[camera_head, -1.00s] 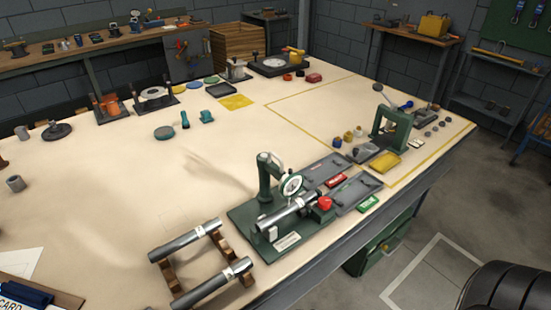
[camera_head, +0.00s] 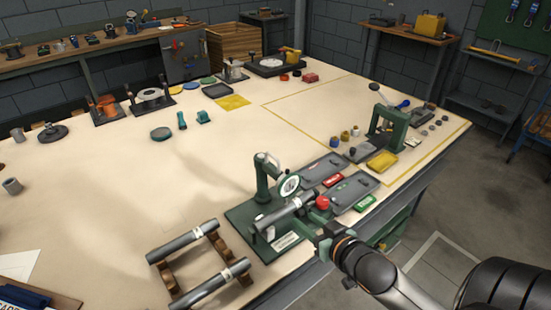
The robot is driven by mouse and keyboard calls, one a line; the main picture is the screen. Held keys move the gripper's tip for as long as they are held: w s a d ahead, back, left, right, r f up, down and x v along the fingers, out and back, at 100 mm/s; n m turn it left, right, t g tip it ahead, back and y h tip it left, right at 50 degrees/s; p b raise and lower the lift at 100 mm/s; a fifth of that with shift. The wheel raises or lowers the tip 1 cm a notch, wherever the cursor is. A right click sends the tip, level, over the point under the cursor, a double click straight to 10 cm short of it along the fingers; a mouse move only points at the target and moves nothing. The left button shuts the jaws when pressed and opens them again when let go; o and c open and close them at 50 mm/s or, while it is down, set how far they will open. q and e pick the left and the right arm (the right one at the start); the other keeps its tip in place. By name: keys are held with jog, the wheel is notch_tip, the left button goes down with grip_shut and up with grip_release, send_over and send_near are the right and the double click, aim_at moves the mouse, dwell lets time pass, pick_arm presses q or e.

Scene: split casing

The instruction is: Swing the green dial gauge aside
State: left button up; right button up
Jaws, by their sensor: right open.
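The green dial gauge (camera_head: 289,186) has a round white face and sits on a green post (camera_head: 262,182) that rises from a green base plate (camera_head: 238,217). A grey metal cylinder (camera_head: 285,216) lies tilted on the fixture just below the dial. A red knob (camera_head: 322,202) stands at the fixture's right end. My right gripper (camera_head: 319,232) comes in from the lower right. It is open, in front of and below the red knob, apart from the dial. Its fingertips are small and partly blend with the fixture's dark front edge. My left gripper is not in view.
Two more cylinders lie on a wooden rack (camera_head: 220,245) left of the fixture. Grey trays (camera_head: 352,188) with red and green labels lie to its right. A green press (camera_head: 388,130) and a yellow tray (camera_head: 381,161) stand farther right.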

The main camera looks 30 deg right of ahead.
aim_at(279, 162)
jog(key=w+d+r+t+y, duration=0.2)
jog(key=w+r+t, duration=0.15)
jog(key=r, duration=0.45)
jog(key=shift+n+t, duration=0.3)
jog(key=shift+t, duration=0.15)
jog(key=w, duration=0.8)
jog(key=w+a+p, duration=0.1)
jog(key=w, duration=0.3)
jog(key=shift+c, duration=0.4)
grip_shut()
